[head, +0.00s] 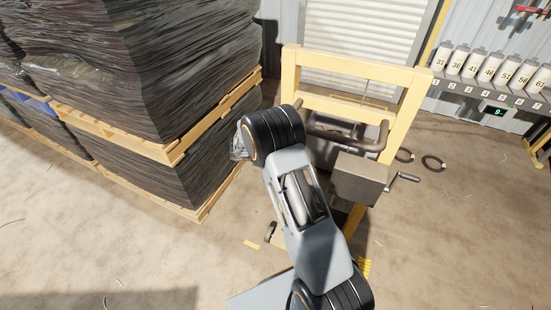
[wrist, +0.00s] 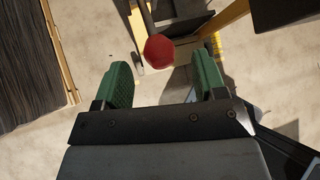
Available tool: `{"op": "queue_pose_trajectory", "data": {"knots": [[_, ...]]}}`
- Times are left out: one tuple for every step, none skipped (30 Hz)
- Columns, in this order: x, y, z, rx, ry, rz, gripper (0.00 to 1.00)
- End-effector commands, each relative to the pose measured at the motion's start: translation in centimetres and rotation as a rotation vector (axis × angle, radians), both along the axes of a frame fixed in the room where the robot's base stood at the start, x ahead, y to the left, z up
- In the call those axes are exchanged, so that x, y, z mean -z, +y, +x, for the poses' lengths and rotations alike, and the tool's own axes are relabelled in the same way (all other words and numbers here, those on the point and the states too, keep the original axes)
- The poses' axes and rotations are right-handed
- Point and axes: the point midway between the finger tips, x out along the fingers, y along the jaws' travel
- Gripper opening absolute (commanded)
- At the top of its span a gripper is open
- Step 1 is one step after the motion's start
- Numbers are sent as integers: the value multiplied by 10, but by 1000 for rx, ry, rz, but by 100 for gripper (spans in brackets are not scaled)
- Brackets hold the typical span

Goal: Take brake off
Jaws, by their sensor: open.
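In the wrist view a red knob (wrist: 159,50) sits on the end of a dark lever (wrist: 147,17), which comes down from the top edge. I cannot tell for sure that this is the brake handle. My gripper (wrist: 163,62) is open, with its two green fingers apart. The knob shows between and just beyond the fingertips; nothing is gripped, and contact cannot be made out. In the head view my arm reaches to the yellow-framed machine (head: 290,75), and my wrist hides the knob and most of the gripper.
The machine carries a grey box (head: 361,180) with a crank handle (head: 405,177) on its right. Black rings (head: 433,162) lie on the floor at right, near a shelf of numbered containers (head: 490,68). The foreground floor is mostly clear.

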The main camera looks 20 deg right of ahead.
Motion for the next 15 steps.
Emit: {"op": "queue_pose_trajectory", "data": {"knots": [[-8,9,-2,-3,-4,1,64],[-12,13,-4,-3,-4,0,64],[-18,18,-6,-3,-3,0,64],[-22,22,-7,-3,-3,0,64],[-26,26,-9,-3,-4,0,64],[-31,31,-10,-3,-4,1,64],[-34,34,-12,-2,-3,0,64],[-37,37,-13,-3,-3,0,64],[-41,41,-15,-2,-3,0,64],[-44,44,-15,-2,-3,1,64],[-46,46,-16,-3,-3,0,64],[-50,49,-17,-2,-2,-1,64],[-52,51,-18,-2,-2,-1,64],[-53,52,-19,-1,-3,0,64],[-55,54,-19,0,-2,0,64]]}}
